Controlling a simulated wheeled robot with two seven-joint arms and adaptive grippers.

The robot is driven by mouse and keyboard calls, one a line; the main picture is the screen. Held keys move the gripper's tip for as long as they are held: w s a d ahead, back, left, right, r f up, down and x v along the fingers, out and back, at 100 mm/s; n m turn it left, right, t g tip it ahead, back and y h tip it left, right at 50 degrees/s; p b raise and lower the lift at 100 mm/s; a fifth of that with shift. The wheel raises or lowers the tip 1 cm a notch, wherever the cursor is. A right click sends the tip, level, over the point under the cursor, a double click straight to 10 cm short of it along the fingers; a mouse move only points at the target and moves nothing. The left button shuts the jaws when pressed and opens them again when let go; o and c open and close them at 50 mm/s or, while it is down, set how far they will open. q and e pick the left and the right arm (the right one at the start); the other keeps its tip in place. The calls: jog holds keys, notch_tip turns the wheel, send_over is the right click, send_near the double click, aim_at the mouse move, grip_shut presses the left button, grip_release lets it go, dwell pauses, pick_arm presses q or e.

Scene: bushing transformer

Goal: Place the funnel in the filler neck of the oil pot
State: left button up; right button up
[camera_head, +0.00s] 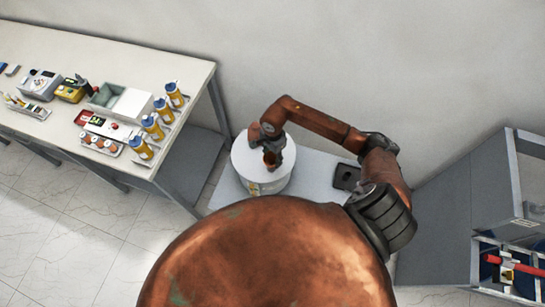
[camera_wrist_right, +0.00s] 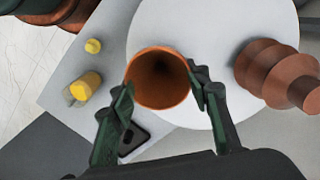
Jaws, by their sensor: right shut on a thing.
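The oil pot (camera_head: 281,183) is a white round drum with a flat lid, standing on a light grey surface; its lid (camera_wrist_right: 221,30) fills much of the right wrist view. A brown ribbed bushing (camera_wrist_right: 275,72) stands on the lid. My right gripper (camera_head: 270,143) is over the lid, shut on the orange funnel (camera_wrist_right: 160,78). The funnel's wide round mouth faces the wrist camera, between the two fingers. The filler neck cannot be made out, and whether the funnel's lower end touches anything is hidden. My left gripper is not in view.
A dark tray-like item (camera_head: 346,177) lies on the light surface (camera_head: 314,167) right of the pot. Yellow parts (camera_wrist_right: 86,88) show beside the pot. A workbench (camera_head: 120,58) with several yellow-blue bottles stands left; a grey cabinet (camera_head: 445,215) stands right. A plain wall is behind.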

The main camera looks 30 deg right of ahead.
aim_at(273, 160)
jog(key=shift+f, duration=0.15)
jog(key=o, duration=1.1)
jog(key=shift+r, duration=0.25)
jog(key=r, duration=0.4)
jog(key=r+b, duration=0.1)
jog(key=r, duration=0.3)
jog(key=r+b, duration=0.1)
jog(key=r, duration=0.3)
jog(key=shift+w+d, duration=0.2)
jog(key=shift+d, duration=0.05)
